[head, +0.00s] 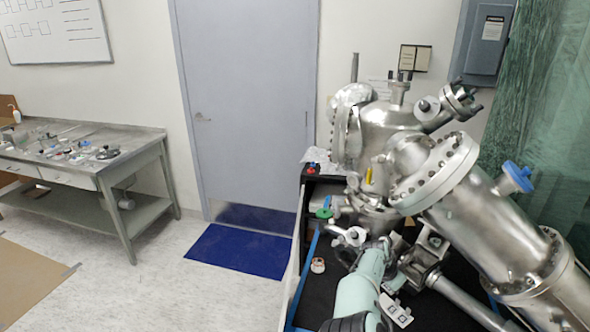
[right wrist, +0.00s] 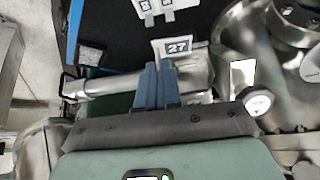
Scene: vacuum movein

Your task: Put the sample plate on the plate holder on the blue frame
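My right arm reaches up from the bottom in the head view, and its gripper end is partly hidden among metal parts. In the right wrist view the two blue-grey fingers of my right gripper (right wrist: 157,64) are close together and look shut. A white piece with a tag marked 27 (right wrist: 178,48) is right at the fingertips; I cannot tell whether it is gripped or behind them. Another white tagged piece (right wrist: 155,7) lies beyond on the black surface. A white tagged piece also shows in the head view (head: 396,310). The blue frame edge (right wrist: 75,32) is at the left. My left gripper is out of view.
A large steel vacuum chamber (head: 450,190) crowds the right side. A metal tube (right wrist: 108,85) passes left of my fingers. A white knob (right wrist: 257,103) is close on the right. A cluttered metal bench (head: 150,165) stands far left, with open floor between.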

